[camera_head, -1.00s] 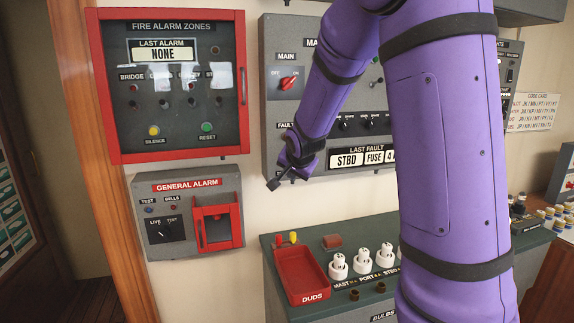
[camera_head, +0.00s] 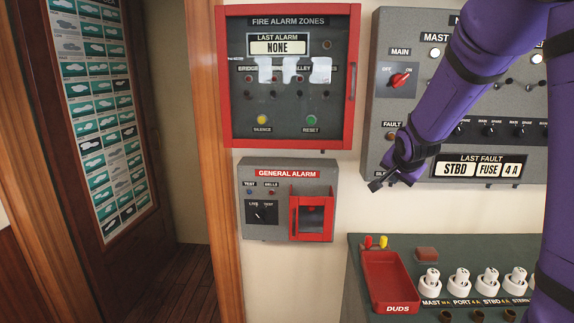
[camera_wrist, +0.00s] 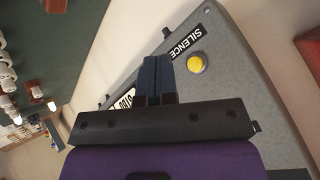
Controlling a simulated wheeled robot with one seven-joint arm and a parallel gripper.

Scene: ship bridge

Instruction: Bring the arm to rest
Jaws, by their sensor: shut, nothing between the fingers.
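My purple arm comes down from the right side of the head view, in front of the grey panel. My gripper (camera_head: 377,184) is at its lower end, near the panel's lower left corner, and holds nothing. In the wrist view my gripper's fingers (camera_wrist: 158,78) are together. They point toward the panel face, beside a yellow button (camera_wrist: 197,63) labelled SILENCE. That button is hidden behind my gripper in the head view. I cannot tell whether the fingertips touch the panel.
The fire alarm box (camera_head: 290,90) and the general alarm box (camera_head: 262,212) hang left of my gripper. A bench (camera_head: 400,243) below carries a red DUDS tray (camera_head: 390,290) and several white fuse holders (camera_head: 460,283). A dark doorway opens at the far left.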

